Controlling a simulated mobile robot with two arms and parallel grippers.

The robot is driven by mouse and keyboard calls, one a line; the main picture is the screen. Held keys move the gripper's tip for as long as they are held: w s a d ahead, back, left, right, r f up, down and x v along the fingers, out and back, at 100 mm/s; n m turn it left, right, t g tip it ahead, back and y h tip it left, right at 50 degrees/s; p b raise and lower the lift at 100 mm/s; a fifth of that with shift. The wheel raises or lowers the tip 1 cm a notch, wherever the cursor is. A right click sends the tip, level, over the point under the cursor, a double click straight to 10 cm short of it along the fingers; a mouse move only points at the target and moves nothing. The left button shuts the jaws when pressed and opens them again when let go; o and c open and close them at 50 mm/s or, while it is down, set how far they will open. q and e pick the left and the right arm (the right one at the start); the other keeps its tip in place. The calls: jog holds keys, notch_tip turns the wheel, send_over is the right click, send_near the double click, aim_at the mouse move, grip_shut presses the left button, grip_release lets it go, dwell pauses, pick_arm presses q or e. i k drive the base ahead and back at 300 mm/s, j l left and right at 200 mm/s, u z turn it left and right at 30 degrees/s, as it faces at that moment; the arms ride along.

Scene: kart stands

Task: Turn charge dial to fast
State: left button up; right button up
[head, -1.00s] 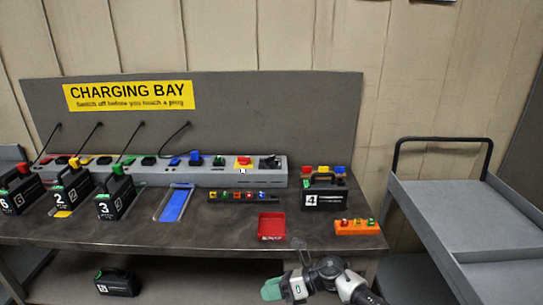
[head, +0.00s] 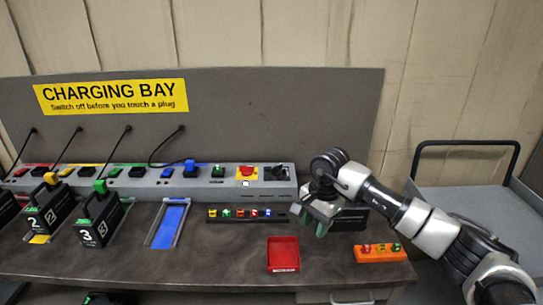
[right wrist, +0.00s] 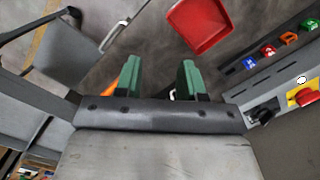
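The charge dial is a black knob (head: 277,173) at the right end of the long grey charging strip (head: 150,183), next to a red knob on a yellow plate (head: 246,172). In the right wrist view the black knob (right wrist: 264,112) is at the right, beside the red and yellow one (right wrist: 304,95). My right gripper (head: 312,224) is above the bench, right of and in front of the dial, apart from it. In the right wrist view its green fingers (right wrist: 158,80) are spread with nothing between them. I cannot read the dial's setting. My left gripper is not in view.
A red tray (head: 283,254), a dark rack of small coloured pieces (head: 240,214) and an orange block (head: 379,253) lie on the bench. Batteries 2 (head: 50,208) and 3 (head: 101,220) stand left. My right arm mostly hides battery 4. A grey cart (head: 440,200) stands right.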

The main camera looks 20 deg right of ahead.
aim_at(276, 171)
jog(key=i, duration=1.3)
